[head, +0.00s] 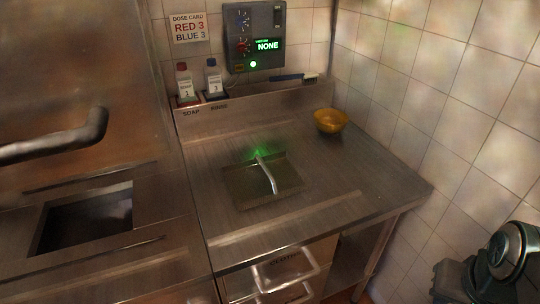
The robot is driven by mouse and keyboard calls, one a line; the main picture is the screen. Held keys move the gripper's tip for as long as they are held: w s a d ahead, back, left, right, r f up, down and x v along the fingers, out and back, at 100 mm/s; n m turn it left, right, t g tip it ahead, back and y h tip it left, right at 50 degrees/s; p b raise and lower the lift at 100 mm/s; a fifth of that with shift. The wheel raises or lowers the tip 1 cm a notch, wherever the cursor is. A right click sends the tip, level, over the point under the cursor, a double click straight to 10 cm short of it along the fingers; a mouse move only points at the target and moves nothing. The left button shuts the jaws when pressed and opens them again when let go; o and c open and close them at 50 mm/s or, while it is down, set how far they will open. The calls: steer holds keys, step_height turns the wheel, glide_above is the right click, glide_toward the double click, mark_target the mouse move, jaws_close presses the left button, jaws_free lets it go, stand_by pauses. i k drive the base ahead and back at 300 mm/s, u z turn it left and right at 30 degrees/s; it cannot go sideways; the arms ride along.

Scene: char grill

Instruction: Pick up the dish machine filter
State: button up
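What appears to be the dish machine filter (240,187) is a dark square panel set in the steel counter, left of the counter's middle. A pale, curved upright handle (266,176) rises from it. A green glow lies at its back edge. Nothing is touching the handle. My gripper is not in view; only a dark and silver part of my arm shows at the lower right edge, well apart from the panel.
The steel counter (350,185) has free room right of the panel. An orange bowl (330,121) stands at the back right. Soap (185,82) and rinse (213,78) bottles stand at the back left, below a control box (256,35). A square opening (85,220) lies left. Tiled wall bounds the right.

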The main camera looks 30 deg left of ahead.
mark_target(259, 180)
steer(key=u, duration=0.8)
steer(key=i, duration=0.8)
steer(key=u, duration=0.85)
